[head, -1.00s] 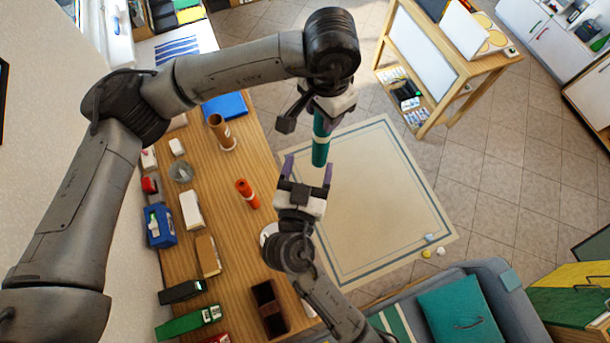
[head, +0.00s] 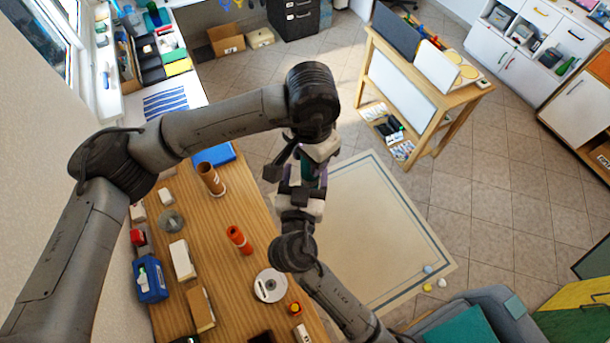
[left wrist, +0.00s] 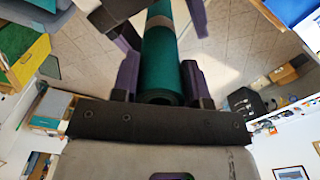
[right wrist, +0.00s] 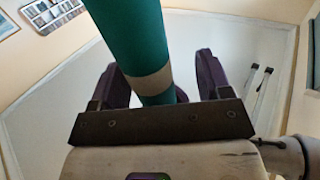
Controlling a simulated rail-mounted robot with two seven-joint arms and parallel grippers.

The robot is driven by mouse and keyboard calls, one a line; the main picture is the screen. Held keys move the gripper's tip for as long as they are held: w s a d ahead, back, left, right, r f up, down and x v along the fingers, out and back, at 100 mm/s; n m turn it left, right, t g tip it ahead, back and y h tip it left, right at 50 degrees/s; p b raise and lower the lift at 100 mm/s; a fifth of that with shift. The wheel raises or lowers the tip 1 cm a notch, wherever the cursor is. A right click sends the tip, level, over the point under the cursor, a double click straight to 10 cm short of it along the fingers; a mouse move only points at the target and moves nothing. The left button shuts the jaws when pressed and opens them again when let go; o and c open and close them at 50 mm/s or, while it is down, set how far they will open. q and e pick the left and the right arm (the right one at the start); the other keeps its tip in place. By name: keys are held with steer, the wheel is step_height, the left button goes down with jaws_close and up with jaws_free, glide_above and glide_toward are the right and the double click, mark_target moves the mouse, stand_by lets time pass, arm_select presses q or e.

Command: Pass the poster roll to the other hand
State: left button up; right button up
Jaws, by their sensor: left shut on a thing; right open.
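The poster roll (left wrist: 163,62) is a green tube with a pale band. My left gripper (head: 312,158) is shut on it and holds it above the floor beside the table. In the head view the two grippers mostly hide the roll. My right gripper (head: 299,183) is open and comes up from below, close under the left one. In the right wrist view the roll (right wrist: 130,35) runs between the right gripper's spread fingers, with its pale band near them. There is a clear gap to the right finger there.
The wooden table (head: 213,275) carries a brown tube (head: 211,179), an orange tube (head: 239,240), a disc (head: 270,286) and boxes. A beige rug (head: 375,225) lies on the floor. A wooden stand (head: 420,90) is further back. A grey sofa (head: 490,310) is at lower right.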

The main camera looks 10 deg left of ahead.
steer(key=shift+c, duration=0.2)
arm_select(q)
steer(key=shift+d, duration=0.15)
arm_select(e)
steer(key=shift+s+a, duration=0.1)
steer(key=shift+a, duration=0.1)
steer(key=c, duration=1)
arm_select(q)
steer(key=o, duration=1.2)
arm_select(e)
steer(key=shift+o, duration=0.2)
steer(key=shift+d, duration=0.1)
arm_select(q)
steer(key=shift+r, duration=0.1)
